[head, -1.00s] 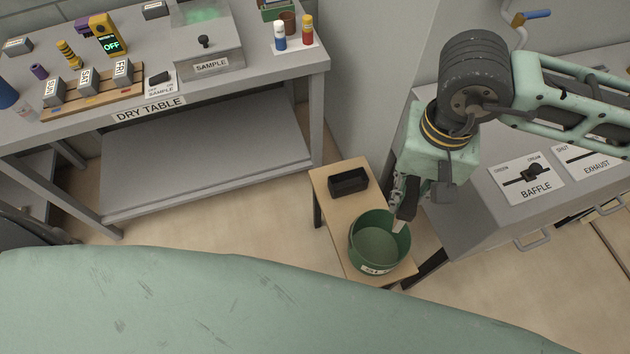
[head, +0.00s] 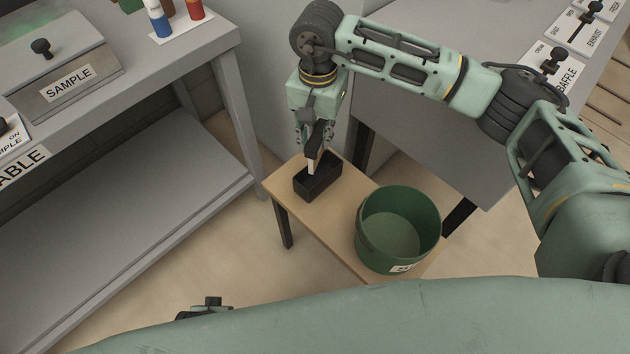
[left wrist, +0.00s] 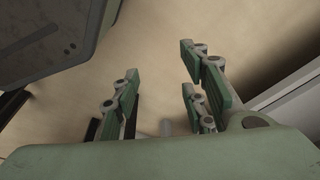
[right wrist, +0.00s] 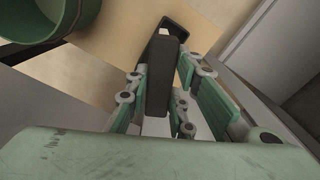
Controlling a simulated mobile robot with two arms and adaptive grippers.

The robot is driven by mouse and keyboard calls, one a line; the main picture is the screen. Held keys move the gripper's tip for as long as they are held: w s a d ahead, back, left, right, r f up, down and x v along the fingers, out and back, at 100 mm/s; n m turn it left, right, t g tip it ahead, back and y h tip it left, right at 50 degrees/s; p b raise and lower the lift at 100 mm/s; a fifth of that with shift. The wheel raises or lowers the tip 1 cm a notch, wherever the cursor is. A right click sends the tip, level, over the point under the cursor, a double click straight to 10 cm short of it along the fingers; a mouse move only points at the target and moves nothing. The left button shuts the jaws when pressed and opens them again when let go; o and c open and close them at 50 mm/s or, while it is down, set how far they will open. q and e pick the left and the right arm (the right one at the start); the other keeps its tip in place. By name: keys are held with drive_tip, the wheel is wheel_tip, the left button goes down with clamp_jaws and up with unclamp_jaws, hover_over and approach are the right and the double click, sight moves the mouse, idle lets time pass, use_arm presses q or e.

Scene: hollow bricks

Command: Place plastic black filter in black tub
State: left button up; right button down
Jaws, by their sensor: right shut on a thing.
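The plastic black filter (head: 319,140), a long dark piece with a pale lower end, is held by my right gripper (head: 314,132). In the right wrist view the filter (right wrist: 160,75) lies between the green finger pads. The black tub (head: 322,187) is a small open rectangular box on the wooden stand. The filter is upright over it, its pale end at the tub's opening; I cannot tell how far inside it is. The tub (right wrist: 180,25) also shows beyond the filter in the right wrist view. My left gripper (left wrist: 160,90) is open and empty over the floor.
The wooden stand (head: 337,225) also bears a green bucket (head: 372,240) beside the tub. The dry table (head: 215,50) is at the left. A grey bench (head: 430,130) with control panels lies behind my right arm.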

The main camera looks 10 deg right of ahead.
drive_tip(key=shift+w+d+f, duration=0.1)
drive_tip(key=shift+w+f, duration=0.15)
drive_tip(key=shift+f, duration=0.25)
drive_tip(key=shift+w+d+f, duration=0.1)
drive_tip(key=shift+w+f, duration=0.1)
drive_tip(key=shift+f, duration=0.25)
drive_tip(key=shift+w+f+b, duration=0.15)
drive_tip(key=shift+f+b, duration=0.15)
drive_tip(key=shift+b, duration=0.05)
wheel_tip(320, 180, down, 9)
drive_tip(key=shift+d+r+b, duration=0.1)
drive_tip(key=shift+b, duration=0.2)
drive_tip(key=shift+f, duration=0.35)
use_arm(q)
drive_tip(key=w+r, duration=0.2)
drive_tip(key=shift+w+d+r, duration=0.1)
drive_tip(key=shift+w+r, duration=0.15)
drive_tip(key=shift+r, duration=0.15)
drive_tip(key=shift+s+f, duration=0.1)
